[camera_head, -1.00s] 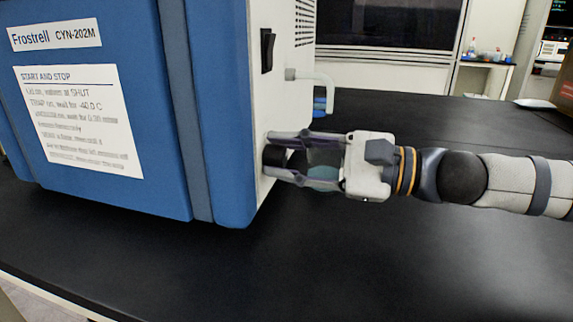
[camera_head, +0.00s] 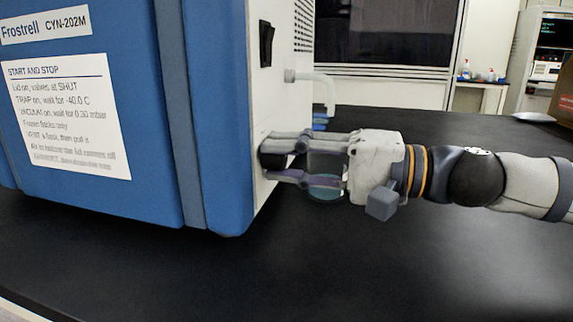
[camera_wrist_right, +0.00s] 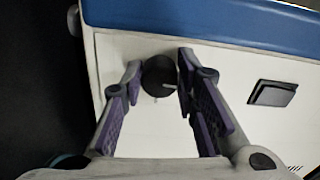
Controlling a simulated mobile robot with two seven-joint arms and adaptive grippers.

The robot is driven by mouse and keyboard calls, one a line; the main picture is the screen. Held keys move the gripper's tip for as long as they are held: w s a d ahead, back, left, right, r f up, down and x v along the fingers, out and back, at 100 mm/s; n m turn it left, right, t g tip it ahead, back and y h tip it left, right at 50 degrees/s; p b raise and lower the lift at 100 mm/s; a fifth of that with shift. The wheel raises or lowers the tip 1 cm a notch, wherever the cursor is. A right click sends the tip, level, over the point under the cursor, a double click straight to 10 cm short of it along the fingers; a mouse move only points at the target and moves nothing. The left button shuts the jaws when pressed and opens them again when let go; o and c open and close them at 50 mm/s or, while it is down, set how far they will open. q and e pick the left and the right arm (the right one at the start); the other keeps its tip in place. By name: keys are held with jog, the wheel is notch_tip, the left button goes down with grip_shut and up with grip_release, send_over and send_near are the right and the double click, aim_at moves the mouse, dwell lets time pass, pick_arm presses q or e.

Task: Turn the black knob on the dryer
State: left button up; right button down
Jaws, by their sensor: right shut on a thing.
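The dryer (camera_head: 225,120) is a large blue box with a white side panel, standing on the black bench. The black knob (camera_head: 272,154) sits low on that white panel. In the right wrist view the round knob (camera_wrist_right: 160,77) shows between my fingers, with a pale mark on its face. My right gripper (camera_head: 280,157) comes in from the right and is shut on the knob, one finger on each side. It also shows in the right wrist view (camera_wrist_right: 160,75). My left gripper is not in view.
A black rocker switch (camera_head: 266,44) is above the knob on the same panel. A pale bent tube (camera_head: 312,78) sticks out behind the gripper. A round bluish clear object (camera_head: 325,188) shows below my fingers. The bench (camera_head: 400,260) is clear in front.

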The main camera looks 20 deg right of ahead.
jog(key=shift+n, duration=0.5)
jog(key=c, duration=1.2)
grip_release()
jog(key=shift+c, duration=0.2)
jog(key=v, duration=0.7)
jog(key=shift+s+d, duration=0.15)
jog(key=shift+d, duration=0.1)
